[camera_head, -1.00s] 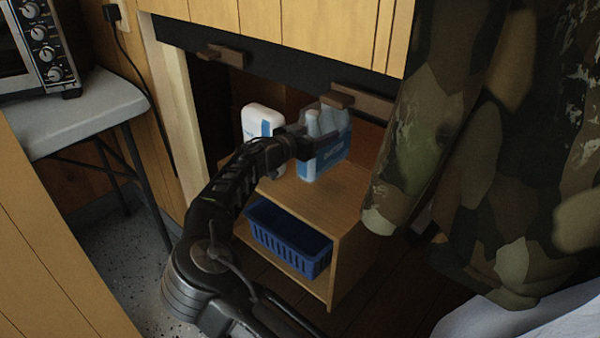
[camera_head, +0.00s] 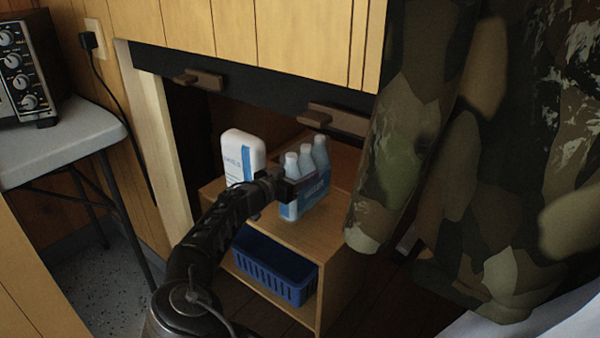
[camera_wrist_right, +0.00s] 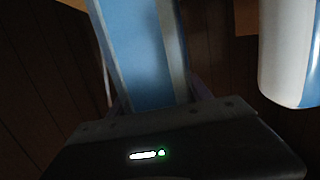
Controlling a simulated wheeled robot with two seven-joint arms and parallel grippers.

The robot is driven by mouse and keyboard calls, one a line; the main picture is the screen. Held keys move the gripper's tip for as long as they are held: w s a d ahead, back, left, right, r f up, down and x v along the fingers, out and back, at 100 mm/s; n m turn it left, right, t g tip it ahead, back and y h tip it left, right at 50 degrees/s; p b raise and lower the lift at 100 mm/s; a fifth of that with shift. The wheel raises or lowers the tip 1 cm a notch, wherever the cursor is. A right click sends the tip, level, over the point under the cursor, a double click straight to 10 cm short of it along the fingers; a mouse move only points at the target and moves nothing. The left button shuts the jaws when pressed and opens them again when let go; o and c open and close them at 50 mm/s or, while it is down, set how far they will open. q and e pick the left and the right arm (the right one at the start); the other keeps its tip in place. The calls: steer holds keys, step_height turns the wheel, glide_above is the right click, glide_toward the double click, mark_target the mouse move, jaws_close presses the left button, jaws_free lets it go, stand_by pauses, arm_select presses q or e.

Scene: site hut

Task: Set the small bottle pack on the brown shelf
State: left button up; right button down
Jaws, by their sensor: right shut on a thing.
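The small bottle pack (camera_head: 309,193) is a blue carrier with several pale bottles, upright at the top of the brown shelf (camera_head: 318,232). I cannot tell whether its base touches the board. My right gripper (camera_head: 290,187) is shut on the pack from its left side. In the right wrist view the pack's blue and grey side (camera_wrist_right: 145,60) rises from between the jaws, and the fingertips are hidden. My left gripper is in neither view.
A white bottle with a blue label (camera_head: 242,158) stands just left of the pack. A blue basket (camera_head: 272,268) sits in the shelf's lower compartment. Wooden handles on a dark rail (camera_head: 337,121) hang above. A camouflage cloth (camera_head: 400,140) hangs close on the right.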

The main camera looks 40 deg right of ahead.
step_height(320, 180, down, 3)
steer(key=shift+f+b, duration=0.2)
steer(key=shift+b, duration=0.5)
steer(key=shift+f, duration=0.35)
steer(key=c, duration=0.9)
jaws_free()
steer(key=shift+f, duration=0.3)
steer(key=o, duration=0.4)
steer(key=shift+o, duration=0.2)
steer(key=shift+a+r, duration=0.1)
